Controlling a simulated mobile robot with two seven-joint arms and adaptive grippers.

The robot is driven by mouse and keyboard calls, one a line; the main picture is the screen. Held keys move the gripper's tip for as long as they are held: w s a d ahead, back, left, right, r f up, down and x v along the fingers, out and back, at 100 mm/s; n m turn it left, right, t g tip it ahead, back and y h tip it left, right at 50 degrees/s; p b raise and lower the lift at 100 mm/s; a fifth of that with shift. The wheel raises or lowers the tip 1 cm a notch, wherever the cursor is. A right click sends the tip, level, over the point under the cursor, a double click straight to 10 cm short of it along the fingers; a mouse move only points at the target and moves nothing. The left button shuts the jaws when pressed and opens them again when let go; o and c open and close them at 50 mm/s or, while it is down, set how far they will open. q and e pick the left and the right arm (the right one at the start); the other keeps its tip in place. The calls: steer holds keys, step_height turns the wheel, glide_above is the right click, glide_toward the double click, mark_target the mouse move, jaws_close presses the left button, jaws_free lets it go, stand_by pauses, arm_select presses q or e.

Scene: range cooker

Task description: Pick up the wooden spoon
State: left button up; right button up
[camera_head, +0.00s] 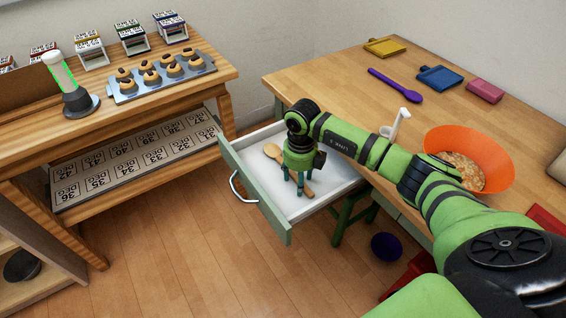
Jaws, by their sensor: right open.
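The wooden spoon (272,152) lies in an open drawer (326,183) that sticks out from the wooden table. Its bowl end shows at the back left of the drawer, and its handle end shows near the drawer's front right. My right gripper (299,192) points down into the drawer over the spoon's middle. Its fingers are open, on either side of the handle as far as I can see. The gripper hides the middle of the spoon, and I cannot tell whether the fingers touch it. My left gripper is not in view.
On the table (330,80) are a purple spoon (396,84), an orange bowl (480,150) and a white ladle (400,122). A wooden shelf with a muffin tray (150,91) stands at left. A dark purple ball (385,246) lies on the floor.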

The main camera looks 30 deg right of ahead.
jaws_close()
